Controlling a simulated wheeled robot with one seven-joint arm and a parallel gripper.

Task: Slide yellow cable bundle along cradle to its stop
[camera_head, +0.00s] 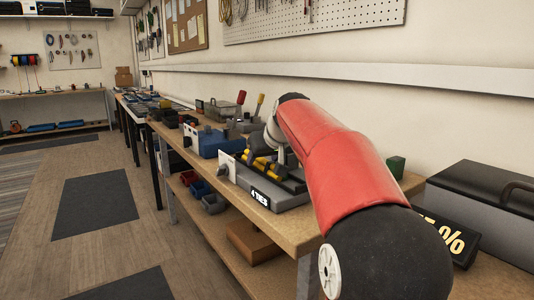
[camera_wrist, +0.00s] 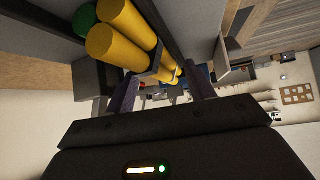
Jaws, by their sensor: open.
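The yellow cable bundle (camera_head: 258,166) lies in the dark cradle (camera_head: 283,185) on the bench, below my arm. In the wrist view the bundle (camera_wrist: 128,28) is several thick yellow rods with a green end (camera_wrist: 84,17) beside them and a dark tie or clip around them. My gripper (camera_wrist: 164,88) is open, with one finger on each side of the picture's middle. The far part of the bundle shows in the gap between the fingers; I cannot tell whether they touch it. In the head view my red arm hides part of the cradle and gripper. The stop cannot be made out.
A "4 TIES" label (camera_head: 260,197) is on the cradle's front. A blue box (camera_head: 216,142) stands left of it, with a grey toolbox (camera_head: 221,110) behind. A black-lidded case (camera_head: 485,205) and a small green block (camera_head: 396,167) are at right. The wall is close behind.

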